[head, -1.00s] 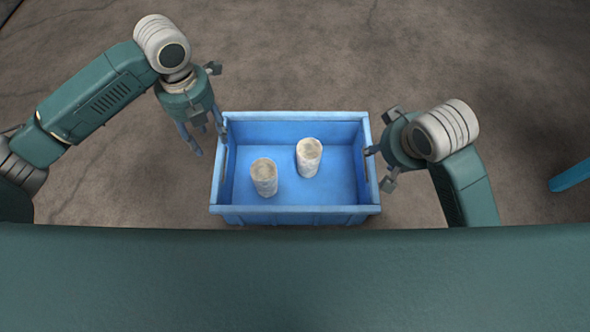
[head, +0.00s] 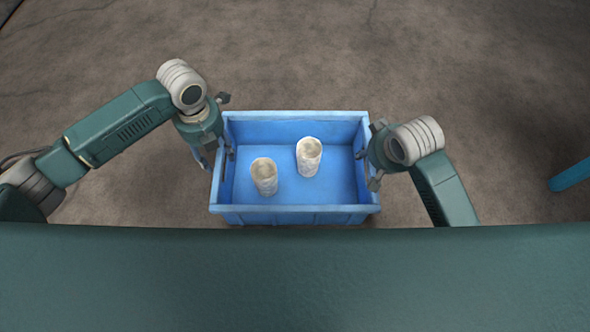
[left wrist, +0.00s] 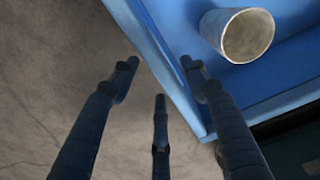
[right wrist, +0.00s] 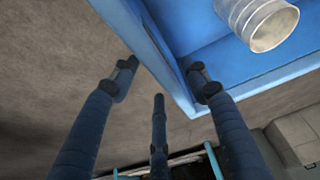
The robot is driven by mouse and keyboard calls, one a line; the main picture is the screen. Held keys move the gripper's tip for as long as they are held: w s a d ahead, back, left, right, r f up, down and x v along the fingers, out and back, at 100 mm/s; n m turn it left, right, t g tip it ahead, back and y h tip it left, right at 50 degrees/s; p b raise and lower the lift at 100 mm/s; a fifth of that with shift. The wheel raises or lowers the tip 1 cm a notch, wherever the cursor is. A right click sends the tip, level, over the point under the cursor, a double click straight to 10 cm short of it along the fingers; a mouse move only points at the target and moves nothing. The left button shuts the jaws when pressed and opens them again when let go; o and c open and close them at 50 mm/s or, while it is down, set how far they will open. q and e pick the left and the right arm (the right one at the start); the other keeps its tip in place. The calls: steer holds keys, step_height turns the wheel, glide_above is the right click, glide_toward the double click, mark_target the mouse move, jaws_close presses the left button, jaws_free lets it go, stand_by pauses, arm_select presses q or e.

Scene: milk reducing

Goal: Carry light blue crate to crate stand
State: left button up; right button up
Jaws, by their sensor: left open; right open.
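The light blue crate (head: 294,208) sits upright in front of me in the head view, with two pale cylindrical containers (head: 309,156) (head: 264,177) standing inside it. My left gripper (head: 218,158) is open at the crate's left end wall. In the left wrist view its fingers (left wrist: 160,80) straddle the crate's wall (left wrist: 165,50), one finger on the inner side. My right gripper (head: 366,165) is open at the right end wall. In the right wrist view its fingers (right wrist: 160,80) straddle that wall (right wrist: 160,45). I cannot tell whether any finger touches the crate.
A blue bar-like piece (head: 571,176) shows at the right edge of the head view. The brown-grey floor (head: 300,60) beyond the crate is clear. No crate stand can be clearly made out.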

arm_select(q)
steer(key=shift+f, duration=0.75)
arm_select(e)
steer(key=shift+w+f, duration=0.25)
steer(key=shift+f, duration=0.4)
arm_select(q)
steer(key=shift+c, duration=0.5)
arm_select(e)
steer(key=shift+c, duration=0.5)
arm_select(q)
jaws_close()
arm_select(e)
jaws_close()
arm_select(q)
steer(key=shift+w+r, duration=0.1)
arm_select(e)
steer(key=shift+r, duration=0.1)
